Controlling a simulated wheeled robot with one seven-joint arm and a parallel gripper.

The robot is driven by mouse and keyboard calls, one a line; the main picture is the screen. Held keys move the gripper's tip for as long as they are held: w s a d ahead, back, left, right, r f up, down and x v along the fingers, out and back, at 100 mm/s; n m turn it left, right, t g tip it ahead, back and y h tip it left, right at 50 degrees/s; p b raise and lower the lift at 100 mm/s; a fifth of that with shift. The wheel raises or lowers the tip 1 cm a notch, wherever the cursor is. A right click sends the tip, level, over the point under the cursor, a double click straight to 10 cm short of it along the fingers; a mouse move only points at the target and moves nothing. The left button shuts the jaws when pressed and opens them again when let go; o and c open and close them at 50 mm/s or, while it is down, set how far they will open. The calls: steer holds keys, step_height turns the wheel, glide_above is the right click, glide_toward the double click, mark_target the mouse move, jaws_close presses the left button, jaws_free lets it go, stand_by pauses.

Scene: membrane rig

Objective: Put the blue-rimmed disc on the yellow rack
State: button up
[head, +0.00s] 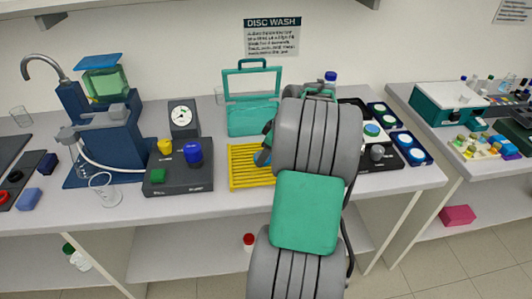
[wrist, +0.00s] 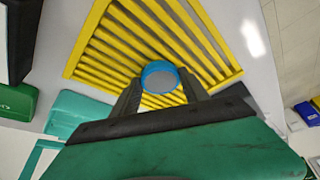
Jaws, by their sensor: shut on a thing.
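The blue-rimmed disc (wrist: 160,75) has a grey-white face and shows between my fingertips in the wrist view. My gripper (wrist: 160,90) is shut on it. The yellow rack (wrist: 88,57) is a slatted frame that lies behind the disc in the wrist view, so the disc is over the rack's slats. I cannot tell whether the disc touches them. In the head view the rack (head: 240,182) is on the bench left of my arm, which hides its right part.
A teal carrier frame (head: 252,118) stands behind the rack. A dark control box (head: 180,182) with a blue knob is left of it. Trays with discs (head: 410,147) lie right of my arm. A dial gauge (head: 183,116) stands at the back.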

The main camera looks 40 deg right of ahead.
steer(key=shift+f, duration=0.15)
steer(key=o, duration=1.3)
steer(key=shift+r, duration=0.5)
steer(key=v, duration=1.1)
steer(key=w+a+m, duration=0.1)
steer(key=w+a, duration=0.1)
steer(key=a, duration=0.9)
steer(key=w+a+m, duration=0.1)
steer(key=w+a, duration=0.1)
steer(key=a, duration=0.8)
steer(key=s+a+f, duration=0.1)
steer(key=s+a, duration=0.2)
steer(key=a, duration=0.1)
steer(key=s+a+f+m+h, duration=0.1)
steer(key=s+a+f, duration=0.1)
steer(key=s+a, duration=0.2)
steer(key=s+a+f+m, duration=0.1)
steer(key=s+a+f, duration=0.1)
steer(key=s+a, duration=0.1)
steer(key=shift+s+a+g+h+p, duration=0.2)
steer(key=shift+a+g+h+p, duration=0.15)
steer(key=shift+a, duration=0.45)
